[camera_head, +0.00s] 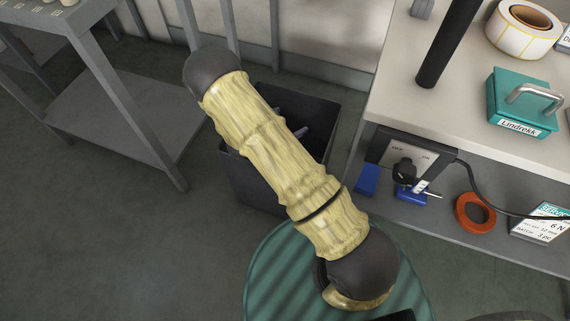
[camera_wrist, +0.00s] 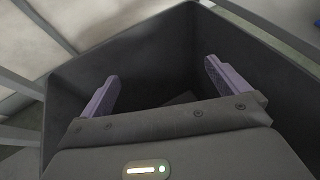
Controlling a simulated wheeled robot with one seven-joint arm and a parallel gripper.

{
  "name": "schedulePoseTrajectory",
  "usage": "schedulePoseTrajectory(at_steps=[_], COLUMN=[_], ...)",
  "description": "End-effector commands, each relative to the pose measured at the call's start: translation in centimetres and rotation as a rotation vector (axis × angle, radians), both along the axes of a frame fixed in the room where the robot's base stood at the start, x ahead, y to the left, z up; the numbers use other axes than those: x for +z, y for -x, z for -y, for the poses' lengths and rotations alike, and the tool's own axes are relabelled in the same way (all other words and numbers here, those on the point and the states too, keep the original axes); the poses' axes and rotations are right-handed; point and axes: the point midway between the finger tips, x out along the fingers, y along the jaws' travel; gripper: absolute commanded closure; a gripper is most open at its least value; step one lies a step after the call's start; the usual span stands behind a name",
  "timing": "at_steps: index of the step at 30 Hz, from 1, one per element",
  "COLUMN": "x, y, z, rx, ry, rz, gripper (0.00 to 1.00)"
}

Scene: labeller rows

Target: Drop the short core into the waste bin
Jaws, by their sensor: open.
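The dark waste bin (camera_head: 250,182) stands on the floor between the grey rack and the bench, partly hidden by my arm. It fills most of the wrist view (camera_wrist: 268,70), seen from above its opening. My gripper (camera_wrist: 161,72) is open, with its two pale purple fingers apart and nothing between them, over or inside the bin mouth. In the head view, fingertips show faintly at the bin opening beyond my arm. I cannot make out the short core; a small grey shape lies low in the bin, too dark to identify.
A pale bench (camera_head: 440,105) at right holds a label roll (camera_head: 524,30), a teal box (camera_head: 515,105) marked Lindrekk and a black post (camera_head: 447,45). Its lower shelf holds an orange ring (camera_head: 474,213) and blue items. A grey rack (camera_head: 125,115) stands at left.

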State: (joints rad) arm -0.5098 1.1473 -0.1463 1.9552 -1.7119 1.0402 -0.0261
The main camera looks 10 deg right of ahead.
Motion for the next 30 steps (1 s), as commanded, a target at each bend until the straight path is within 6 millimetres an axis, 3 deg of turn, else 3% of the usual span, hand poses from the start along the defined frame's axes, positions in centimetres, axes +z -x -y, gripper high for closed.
schedulePoseTrajectory(at_steps=[24,30], x=[5.9,6.5], y=[7.7,8.8], z=[-11.3,-12.8], rx=[0.005,0.001], ry=[-0.001,0.000], rz=[0.000,0.000], gripper=[0.00,0.00])
